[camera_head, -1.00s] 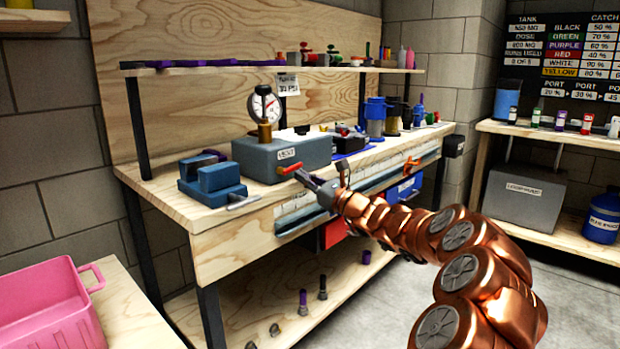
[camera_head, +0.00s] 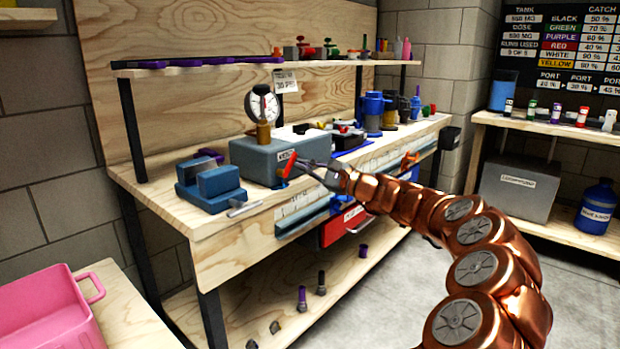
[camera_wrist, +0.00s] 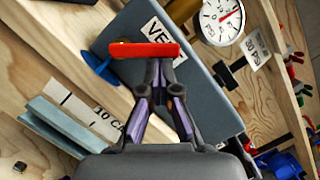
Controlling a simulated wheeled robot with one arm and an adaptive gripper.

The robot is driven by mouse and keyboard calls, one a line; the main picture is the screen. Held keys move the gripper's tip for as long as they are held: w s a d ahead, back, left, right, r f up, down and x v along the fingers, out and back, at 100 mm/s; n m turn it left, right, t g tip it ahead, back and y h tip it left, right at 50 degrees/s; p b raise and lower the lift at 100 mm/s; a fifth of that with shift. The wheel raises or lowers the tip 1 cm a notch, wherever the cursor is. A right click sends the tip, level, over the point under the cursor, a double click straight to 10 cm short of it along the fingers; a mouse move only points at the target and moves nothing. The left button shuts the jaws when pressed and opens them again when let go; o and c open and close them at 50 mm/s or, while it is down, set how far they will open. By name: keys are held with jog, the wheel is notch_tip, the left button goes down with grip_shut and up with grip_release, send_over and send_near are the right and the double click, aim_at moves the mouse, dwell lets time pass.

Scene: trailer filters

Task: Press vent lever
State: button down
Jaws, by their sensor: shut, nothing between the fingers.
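The vent lever (camera_head: 290,164) is a small red bar on the front of the grey box (camera_head: 262,160), beside its label and under a round gauge (camera_head: 262,104). In the head view it stands steeply tilted. In the wrist view the lever (camera_wrist: 143,50) lies across the picture just ahead of my fingertips, beside the "VENT" label (camera_wrist: 157,28). My gripper (camera_head: 303,165) is shut and empty, its tips at the lever; it also shows in the wrist view (camera_wrist: 160,66). The tips look very close to the lever or touching it; I cannot tell which.
A blue vise (camera_head: 211,184) stands left of the box. A shelf (camera_head: 270,62) runs above the bench. A red drawer (camera_head: 345,224) sits under the bench front near my arm. A pink bin (camera_head: 45,310) is at the lower left.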

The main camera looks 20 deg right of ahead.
jog(key=n, duration=0.1)
jog(key=r+n, duration=0.1)
jog(key=n+g, duration=0.1)
jog(key=shift+s+a+r+n, duration=0.2)
jog(key=shift+a+n, duration=0.1)
jog(key=shift+n, duration=0.1)
jog(key=shift+w+d, duration=0.1)
jog(key=shift+d, duration=0.05)
jog(key=s+d+f+p, duration=0.2)
jog(key=s+d, duration=0.4)
jog(key=d, duration=0.3)
jog(key=shift+d+f+p, duration=0.2)
jog(key=shift+f+p, duration=0.05)
jog(key=shift+p, duration=0.6)
